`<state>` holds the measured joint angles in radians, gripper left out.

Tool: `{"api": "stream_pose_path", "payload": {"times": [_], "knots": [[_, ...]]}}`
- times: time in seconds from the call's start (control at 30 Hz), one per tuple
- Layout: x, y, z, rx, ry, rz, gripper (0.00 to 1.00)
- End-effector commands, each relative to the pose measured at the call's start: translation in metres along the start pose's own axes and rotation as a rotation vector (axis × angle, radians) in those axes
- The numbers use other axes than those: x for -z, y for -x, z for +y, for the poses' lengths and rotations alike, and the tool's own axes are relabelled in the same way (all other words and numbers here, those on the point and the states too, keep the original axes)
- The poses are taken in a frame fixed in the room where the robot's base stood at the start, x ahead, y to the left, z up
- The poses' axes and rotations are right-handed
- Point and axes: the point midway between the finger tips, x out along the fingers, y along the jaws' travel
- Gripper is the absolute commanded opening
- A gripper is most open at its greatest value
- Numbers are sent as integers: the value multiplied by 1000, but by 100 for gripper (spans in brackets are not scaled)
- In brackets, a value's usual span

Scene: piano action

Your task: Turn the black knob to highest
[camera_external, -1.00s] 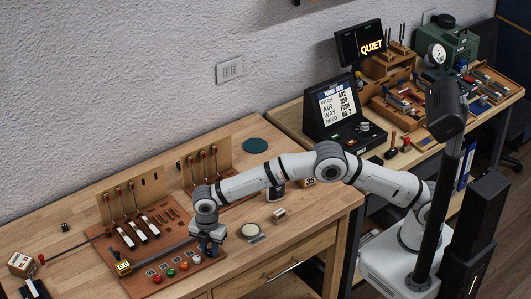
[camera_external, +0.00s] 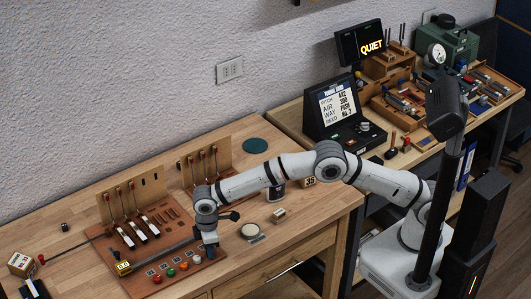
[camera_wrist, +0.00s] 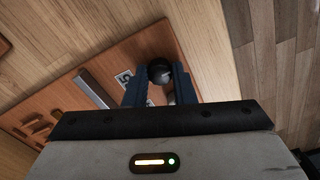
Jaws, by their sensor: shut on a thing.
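The black knob (camera_wrist: 159,71) is round and shows between the two blue fingers in the wrist view, at the end of the wooden control board (camera_wrist: 110,62). My gripper (camera_wrist: 157,84) is shut on the knob from above, a finger on each side. In the external view my gripper (camera_external: 210,250) points down at the right end of the board (camera_external: 150,284), and it hides the knob there. The knob's pointer and scale setting cannot be made out.
Small model keys with upright rods (camera_external: 128,230) stand behind. A round dish (camera_external: 251,231) lies to the right. The table's front edge is close.

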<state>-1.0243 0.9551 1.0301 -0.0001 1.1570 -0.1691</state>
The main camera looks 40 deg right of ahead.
Motion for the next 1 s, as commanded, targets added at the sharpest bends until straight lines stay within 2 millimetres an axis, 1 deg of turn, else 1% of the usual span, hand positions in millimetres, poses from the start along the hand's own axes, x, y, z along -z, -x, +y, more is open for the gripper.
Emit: {"api": "stream_pose_path", "payload": {"times": [1.0], "knots": [[1,2,0,1,-965,5,0]]}}
